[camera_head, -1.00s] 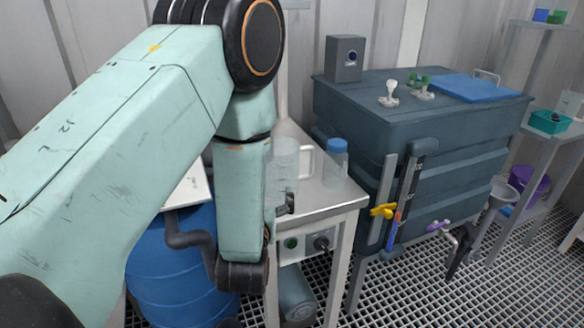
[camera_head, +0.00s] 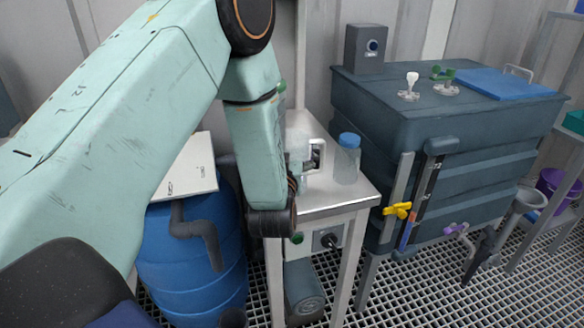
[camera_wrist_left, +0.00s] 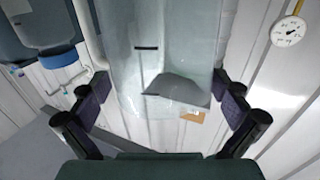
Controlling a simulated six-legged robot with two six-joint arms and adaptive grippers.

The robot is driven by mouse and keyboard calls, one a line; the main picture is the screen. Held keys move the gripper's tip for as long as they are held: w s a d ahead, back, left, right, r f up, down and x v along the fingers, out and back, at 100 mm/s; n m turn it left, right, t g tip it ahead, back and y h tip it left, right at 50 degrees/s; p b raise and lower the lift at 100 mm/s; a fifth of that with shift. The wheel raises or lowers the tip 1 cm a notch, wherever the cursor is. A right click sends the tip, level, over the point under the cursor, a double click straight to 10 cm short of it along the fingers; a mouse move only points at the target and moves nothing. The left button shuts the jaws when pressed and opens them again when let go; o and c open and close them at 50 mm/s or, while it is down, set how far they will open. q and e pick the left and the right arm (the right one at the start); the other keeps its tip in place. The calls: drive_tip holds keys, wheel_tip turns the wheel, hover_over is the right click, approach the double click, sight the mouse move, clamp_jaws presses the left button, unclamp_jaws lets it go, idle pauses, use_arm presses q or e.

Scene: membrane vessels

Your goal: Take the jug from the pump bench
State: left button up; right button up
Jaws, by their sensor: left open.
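The clear jug (camera_head: 299,148) stands on the pump bench (camera_head: 335,194), with its pale handle to the right. My left arm hides much of it in the head view. In the left wrist view the jug (camera_wrist_left: 165,45) fills the upper middle, see-through, with a dark mark on its wall. My left gripper (camera_wrist_left: 160,92) is open, one finger on each side of the jug, with gaps visible beside it. In the head view a dark finger part shows beside the handle. My right gripper is not in view.
A clear bottle with a blue cap (camera_head: 347,158) stands close right of the jug. A dark tank (camera_head: 455,125) with valves is farther right. A blue barrel (camera_head: 190,265) stands left of the bench. A round gauge (camera_wrist_left: 288,31) shows in the wrist view.

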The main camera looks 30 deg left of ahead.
use_arm(q)
drive_tip(key=shift+x, duration=0.8)
drive_tip(key=shift+w+d, duration=0.1)
drive_tip(key=c, duration=1.4)
drive_tip(key=shift+r, duration=0.1)
